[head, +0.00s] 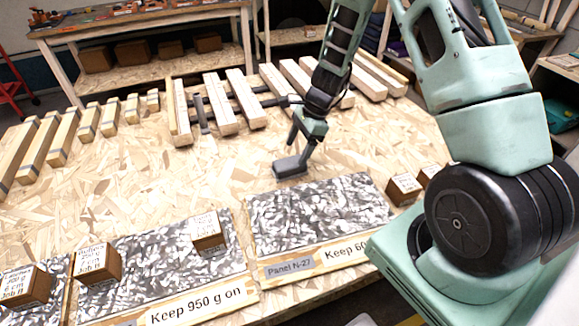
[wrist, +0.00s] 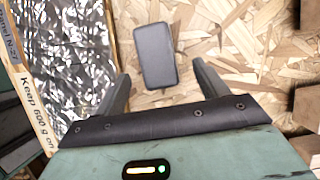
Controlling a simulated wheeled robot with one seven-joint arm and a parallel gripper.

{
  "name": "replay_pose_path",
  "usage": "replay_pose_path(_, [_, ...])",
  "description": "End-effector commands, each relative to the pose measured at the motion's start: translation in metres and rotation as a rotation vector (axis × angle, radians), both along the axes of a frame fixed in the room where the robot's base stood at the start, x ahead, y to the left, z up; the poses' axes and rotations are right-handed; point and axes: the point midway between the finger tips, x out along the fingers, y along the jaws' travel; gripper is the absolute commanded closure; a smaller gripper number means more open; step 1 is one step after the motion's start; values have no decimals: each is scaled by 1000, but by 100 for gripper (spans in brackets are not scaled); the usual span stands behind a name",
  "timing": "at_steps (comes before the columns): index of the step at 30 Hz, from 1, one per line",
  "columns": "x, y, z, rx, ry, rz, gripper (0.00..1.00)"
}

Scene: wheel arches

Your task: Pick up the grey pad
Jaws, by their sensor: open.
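The grey pad (head: 290,168) is a small dark grey block lying flat on the chipboard table, just behind the right-hand silver panel. In the wrist view the pad (wrist: 156,55) lies ahead of my fingers, roughly midway between their lines. My gripper (head: 303,148) is open, with its fingers pointing down at the pad in the head view. In the wrist view my gripper (wrist: 160,78) has one finger to each side, and nothing is between the fingers. I cannot tell whether a finger touches the pad.
A silver panel (head: 315,212) marked "Panel N-27" lies in front of the pad. Another silver panel (head: 165,262) carries brown boxes (head: 208,230). Brown boxes (head: 403,188) stand at the right. Wooden bars (head: 220,105) lie behind. The table left of the pad is clear.

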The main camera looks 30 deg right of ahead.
Motion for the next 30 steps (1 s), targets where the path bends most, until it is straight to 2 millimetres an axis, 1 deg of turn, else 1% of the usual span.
replay_pose_path(5, [0, 6, -10, 1, 2, 0, 27])
replay_pose_path(10, [-2, 22, -30, 2, 4, 1, 27])
replay_pose_path(12, [-1, 24, -40, 0, 2, 0, 27])
replay_pose_path(15, [0, 27, -47, -1, 1, 0, 27])
replay_pose_path(30, [1, 27, -50, -1, -1, 1, 27])
